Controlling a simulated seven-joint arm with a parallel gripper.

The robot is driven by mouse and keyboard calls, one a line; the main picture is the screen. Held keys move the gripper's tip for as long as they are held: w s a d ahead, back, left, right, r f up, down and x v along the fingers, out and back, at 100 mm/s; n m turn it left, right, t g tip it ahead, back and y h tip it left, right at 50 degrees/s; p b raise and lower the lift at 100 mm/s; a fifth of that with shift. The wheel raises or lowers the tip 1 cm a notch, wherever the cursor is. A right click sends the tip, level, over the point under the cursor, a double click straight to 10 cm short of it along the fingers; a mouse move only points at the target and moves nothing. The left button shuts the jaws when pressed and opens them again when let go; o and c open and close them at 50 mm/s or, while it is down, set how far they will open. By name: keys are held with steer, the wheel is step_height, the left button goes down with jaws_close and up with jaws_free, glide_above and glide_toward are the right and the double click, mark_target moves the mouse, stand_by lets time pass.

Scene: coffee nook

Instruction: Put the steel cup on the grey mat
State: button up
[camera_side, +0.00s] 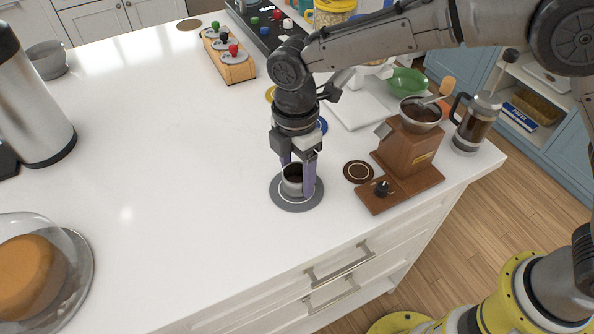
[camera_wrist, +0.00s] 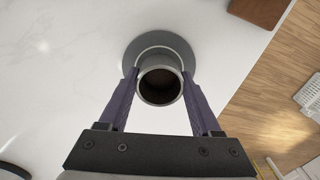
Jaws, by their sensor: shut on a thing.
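The steel cup (camera_side: 291,184) is over the round grey mat (camera_side: 284,205) on the white counter, near its front edge. My gripper (camera_side: 298,180) points down with its purple fingers shut on the cup, one on each side. In the wrist view the cup (camera_wrist: 160,89) is seen from above between the fingertips (camera_wrist: 160,95), with a dark inside. The grey mat (camera_wrist: 133,55) shows around and behind it with a pale ring. The cup looks upright and at or just above the mat; I cannot tell if it touches.
A brown coaster (camera_side: 358,172) and a wooden coffee grinder (camera_side: 406,152) stand just right of the mat. A French press (camera_side: 475,124) is farther right. A glass-covered cake (camera_side: 30,278) and a steel canister (camera_side: 32,100) are at left. The counter left of the mat is clear.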

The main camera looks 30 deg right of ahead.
steer(key=shift+f, duration=0.15)
steer(key=o, duration=1.5)
steer(key=shift+c, duration=0.2)
step_height(320, 180, up, 12)
steer(key=shift+w+r, duration=0.15)
steer(key=shift+r, duration=0.1)
